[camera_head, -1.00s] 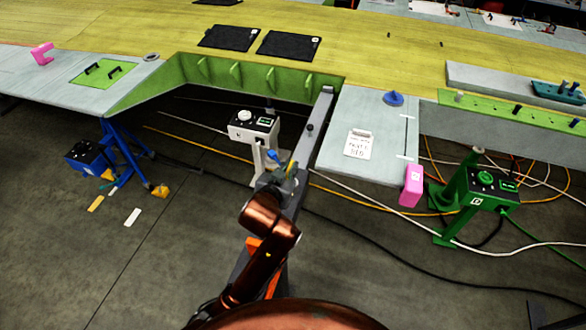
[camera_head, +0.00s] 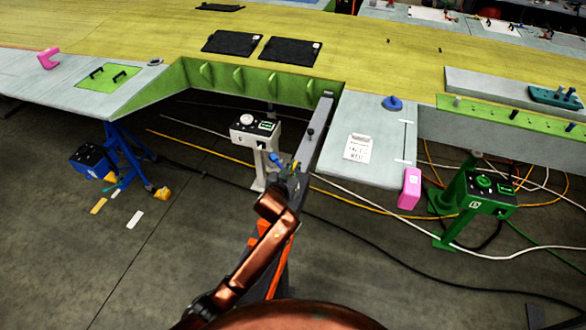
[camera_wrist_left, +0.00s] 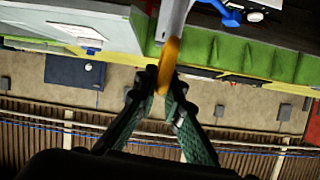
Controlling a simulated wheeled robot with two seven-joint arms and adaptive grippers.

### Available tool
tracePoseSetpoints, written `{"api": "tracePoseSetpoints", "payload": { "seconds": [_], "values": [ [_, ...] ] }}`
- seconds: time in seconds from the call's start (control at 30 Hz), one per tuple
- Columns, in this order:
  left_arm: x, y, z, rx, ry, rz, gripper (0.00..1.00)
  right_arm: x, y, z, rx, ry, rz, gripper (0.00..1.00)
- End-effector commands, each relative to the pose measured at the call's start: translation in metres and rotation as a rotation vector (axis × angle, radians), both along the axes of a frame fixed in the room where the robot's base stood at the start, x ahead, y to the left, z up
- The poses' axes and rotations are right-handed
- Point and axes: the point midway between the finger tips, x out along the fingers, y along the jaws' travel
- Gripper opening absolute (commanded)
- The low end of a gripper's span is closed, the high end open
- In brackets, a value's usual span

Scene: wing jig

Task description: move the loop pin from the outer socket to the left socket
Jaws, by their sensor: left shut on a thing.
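The loop pin's orange-yellow ring (camera_wrist_left: 168,66) stands between the fingertips of my left gripper (camera_wrist_left: 164,84) in the left wrist view. The green fingers are closed on the ring. A grey metal part (camera_wrist_left: 173,22) lies just beyond the ring; I cannot tell whether the pin is seated in it. In the head view my left gripper (camera_head: 286,168) is small, over the long grey beam (camera_head: 318,118). The outer and left sockets cannot be told apart there. My right gripper is not in view.
A dark knob (camera_head: 310,132) stands on the beam farther up. A white control post (camera_head: 254,128) is left of it, and a grey panel with a paper sheet (camera_head: 358,148) is right. A pink block (camera_head: 409,188) hangs at the panel's corner. Cables cross the floor.

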Motion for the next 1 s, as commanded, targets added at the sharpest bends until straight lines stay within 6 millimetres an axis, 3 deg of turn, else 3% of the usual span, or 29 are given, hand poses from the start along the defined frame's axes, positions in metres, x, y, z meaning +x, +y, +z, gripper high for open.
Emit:
{"api": "tracePoseSetpoints", "payload": {
  "seconds": [0.03, 0.13, 0.17, 0.4, 0.53, 0.77, 1.0],
  "values": [
    [-0.003, 0.005, -0.019, 0.010, 0.034, 0.009, 0.00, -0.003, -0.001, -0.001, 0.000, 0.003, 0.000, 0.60],
    [-0.003, 0.006, -0.021, 0.010, 0.039, 0.011, 0.00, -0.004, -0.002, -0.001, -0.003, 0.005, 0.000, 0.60],
    [-0.003, 0.006, -0.022, 0.010, 0.040, 0.011, 0.09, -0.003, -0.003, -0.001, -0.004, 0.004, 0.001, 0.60],
    [-0.002, 0.005, -0.017, 0.009, 0.030, 0.009, 0.26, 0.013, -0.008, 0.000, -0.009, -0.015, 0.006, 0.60],
    [-0.002, 0.004, -0.015, 0.007, 0.028, 0.008, 0.26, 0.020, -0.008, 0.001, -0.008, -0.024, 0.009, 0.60],
    [-0.005, 0.005, -0.012, 0.007, 0.024, 0.007, 0.26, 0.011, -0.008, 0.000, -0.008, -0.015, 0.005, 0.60],
    [-0.036, 0.014, 0.001, 0.004, 0.022, 0.007, 0.26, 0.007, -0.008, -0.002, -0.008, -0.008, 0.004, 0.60]
  ]
}}
